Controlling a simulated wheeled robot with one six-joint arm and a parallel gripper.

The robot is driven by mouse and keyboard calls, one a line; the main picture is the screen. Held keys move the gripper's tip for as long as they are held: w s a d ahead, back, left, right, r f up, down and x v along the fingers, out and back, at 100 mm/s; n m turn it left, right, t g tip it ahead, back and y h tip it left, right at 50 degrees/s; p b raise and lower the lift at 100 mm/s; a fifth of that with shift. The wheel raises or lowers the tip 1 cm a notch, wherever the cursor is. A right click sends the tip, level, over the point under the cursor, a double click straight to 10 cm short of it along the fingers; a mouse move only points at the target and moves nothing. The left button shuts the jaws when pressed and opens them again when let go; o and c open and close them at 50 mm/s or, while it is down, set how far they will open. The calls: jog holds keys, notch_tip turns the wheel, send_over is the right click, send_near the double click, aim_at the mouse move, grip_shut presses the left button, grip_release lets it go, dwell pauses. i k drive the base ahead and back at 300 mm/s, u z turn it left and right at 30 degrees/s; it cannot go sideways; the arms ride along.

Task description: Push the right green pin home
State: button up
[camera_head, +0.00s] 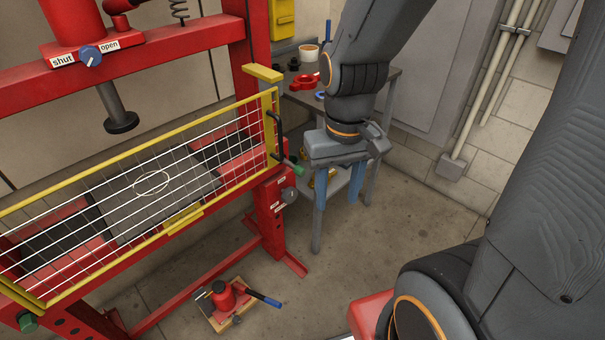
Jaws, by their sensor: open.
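The right green pin (297,169) shows at the right end of the red press frame (268,215), just below the lower right corner of the yellow-framed mesh guard (140,152). Its green end sticks out to the right. How deep it sits I cannot tell. Another green pin (27,322) shows at the lower left end of the guard. My gripper (337,203) is open and empty, with its two blue fingers pointing down. It is right of the right green pin and apart from it in the picture.
A bench (384,92) with a red part (305,82) and a cup (308,52) stands behind my gripper. A red jack (224,296) with a blue-handled lever sits on the floor. A black handle (276,135) stands on the guard's right end.

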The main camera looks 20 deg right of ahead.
aim_at(299, 170)
jog(key=u, duration=1.35)
jog(key=k, duration=0.8)
jog(key=z, duration=1.5)
